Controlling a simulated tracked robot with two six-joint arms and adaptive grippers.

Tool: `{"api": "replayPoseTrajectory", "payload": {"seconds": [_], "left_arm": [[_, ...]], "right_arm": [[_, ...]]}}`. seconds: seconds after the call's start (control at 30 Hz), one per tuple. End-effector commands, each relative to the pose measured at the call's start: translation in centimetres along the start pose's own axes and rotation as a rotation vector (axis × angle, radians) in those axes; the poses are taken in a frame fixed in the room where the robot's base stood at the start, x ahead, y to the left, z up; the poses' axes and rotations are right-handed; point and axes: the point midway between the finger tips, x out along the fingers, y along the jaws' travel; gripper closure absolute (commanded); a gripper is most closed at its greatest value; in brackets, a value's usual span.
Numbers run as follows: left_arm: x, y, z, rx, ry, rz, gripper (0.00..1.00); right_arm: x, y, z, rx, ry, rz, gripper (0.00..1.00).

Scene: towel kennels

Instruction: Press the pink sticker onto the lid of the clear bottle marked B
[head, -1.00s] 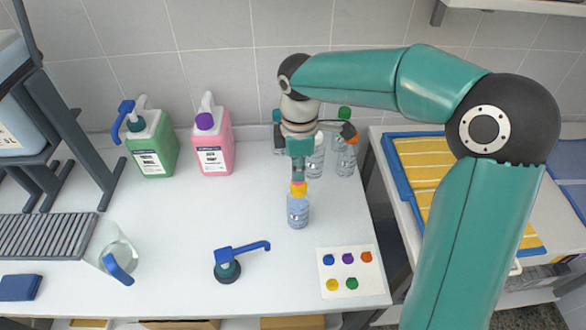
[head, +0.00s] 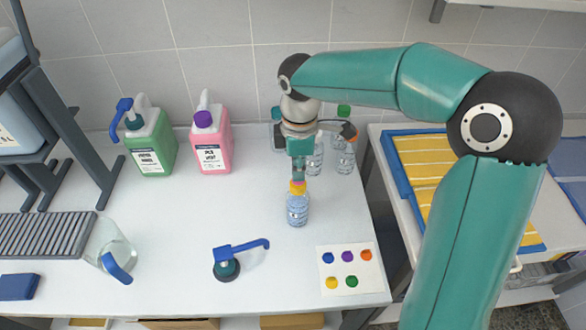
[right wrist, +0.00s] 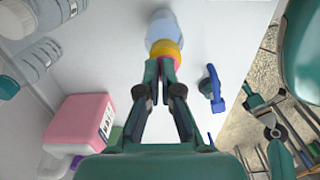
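The clear bottle (head: 297,208) with a yellow lid (head: 297,189) stands upright on the white bench; the mark on its label is too small to read. My right gripper (head: 298,179) points down directly over the lid. Its fingertips are shut on the pink sticker (head: 297,182), a small pink patch at the lid's top. In the right wrist view, the fingertips (right wrist: 161,64) are close together, with pink (right wrist: 175,60) showing between them and the yellow lid (right wrist: 165,49). The sticker appears to touch the lid, but the fingers partly hide it. My left gripper is not in view.
Several clear bottles (head: 344,160) stand behind the gripper. A green jug (head: 152,145) and a pink jug (head: 212,150) stand at the back left. A loose blue pump (head: 228,268) and a sticker sheet (head: 333,257) lie in front.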

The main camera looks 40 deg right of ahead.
Motion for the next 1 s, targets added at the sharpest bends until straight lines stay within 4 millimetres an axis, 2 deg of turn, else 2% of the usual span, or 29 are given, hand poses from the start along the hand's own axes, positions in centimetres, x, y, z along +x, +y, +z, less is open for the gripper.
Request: {"api": "replayPoseTrajectory", "payload": {"seconds": [1.0], "left_arm": [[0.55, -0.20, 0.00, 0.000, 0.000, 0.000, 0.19]], "right_arm": [[0.84, -0.02, -0.03, -0.001, 0.000, -0.001, 1.00]]}}
